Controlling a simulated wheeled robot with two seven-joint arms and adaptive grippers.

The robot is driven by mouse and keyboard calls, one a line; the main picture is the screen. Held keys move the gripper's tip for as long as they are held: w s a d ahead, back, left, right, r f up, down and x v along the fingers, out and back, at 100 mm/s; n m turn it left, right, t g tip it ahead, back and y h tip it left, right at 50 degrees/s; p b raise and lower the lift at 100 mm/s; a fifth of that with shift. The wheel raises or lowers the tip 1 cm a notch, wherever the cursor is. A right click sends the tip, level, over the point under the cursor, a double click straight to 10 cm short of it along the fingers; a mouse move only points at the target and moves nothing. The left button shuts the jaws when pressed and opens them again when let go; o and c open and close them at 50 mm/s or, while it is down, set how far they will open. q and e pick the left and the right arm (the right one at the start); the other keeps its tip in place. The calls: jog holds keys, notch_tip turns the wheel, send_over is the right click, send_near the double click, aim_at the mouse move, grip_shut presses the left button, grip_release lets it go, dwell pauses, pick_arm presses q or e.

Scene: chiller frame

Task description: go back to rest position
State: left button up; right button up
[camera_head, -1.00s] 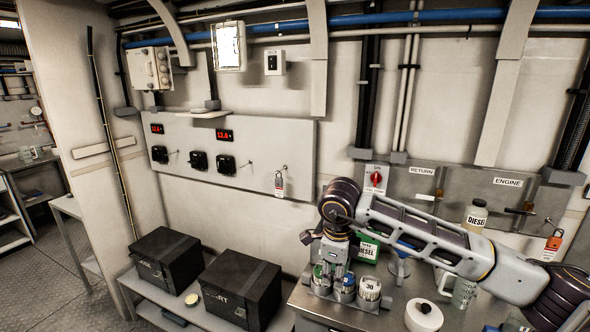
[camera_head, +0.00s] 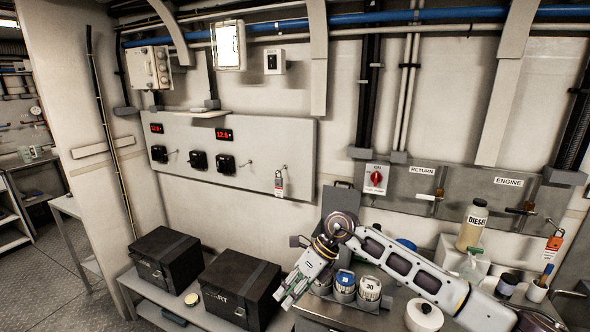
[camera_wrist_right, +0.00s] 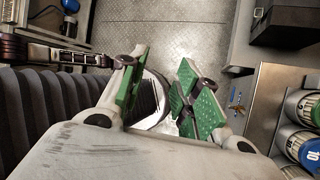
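My right gripper (camera_head: 290,294) hangs at the left end of the workbench, left of the labelled cans and in front of the right black box. In the right wrist view its two green-padded fingers (camera_wrist_right: 163,75) are apart, with nothing held between them. The floor and a pale curved part show beyond the gap. My right arm reaches in from the lower right of the head view. My left gripper is not in view.
A blue-topped can (camera_head: 345,278) and a can marked 30 (camera_head: 369,288) stand close to the right gripper. Black boxes (camera_head: 166,258) (camera_head: 241,287) sit on the low shelf. A white round container (camera_head: 424,315) and a diesel bottle (camera_head: 472,225) are near the right arm.

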jog(key=w+f+m+t+y, duration=0.8)
jog(key=w+f+m+y, duration=0.2)
jog(key=f+m, duration=0.45)
jog(key=s+d+f+m+t+h, duration=0.25)
jog(key=d+f+m, duration=0.3)
jog(key=f, duration=0.35)
jog(key=s+d+f+m+t+h, duration=0.1)
jog(key=d+f+m+t+h, duration=0.1)
jog(key=d+f+m+h, duration=0.45)
jog(key=s+d+f+m+t+h, duration=0.1)
jog(key=s+d+f+m+t, duration=0.15)
jog(key=f+m, duration=0.7)
jog(key=s+d+f+m+g+h, duration=0.25)
jog(key=s+d+f, duration=0.25)
jog(key=s+f, duration=0.5)
jog(key=s+d+f+m+g+h, duration=0.1)
jog(key=s+d+f+g+h, duration=0.25)
jog(key=s+f, duration=0.7)
jog(key=s+d+f+m+g, duration=0.1)
jog(key=s+f+g, duration=0.1)
jog(key=s, duration=0.8)
jog(key=s+d+f+m+g, duration=0.2)
jog(key=s+f, duration=0.3)
jog(key=s, duration=0.5)
jog(key=s+d+f+m+g+h, duration=0.1)
jog(key=s+f+m+g, duration=0.1)
jog(key=s, duration=0.9)
jog(key=shift+d+f, duration=0.3)
jog(key=shift+f, duration=0.4)
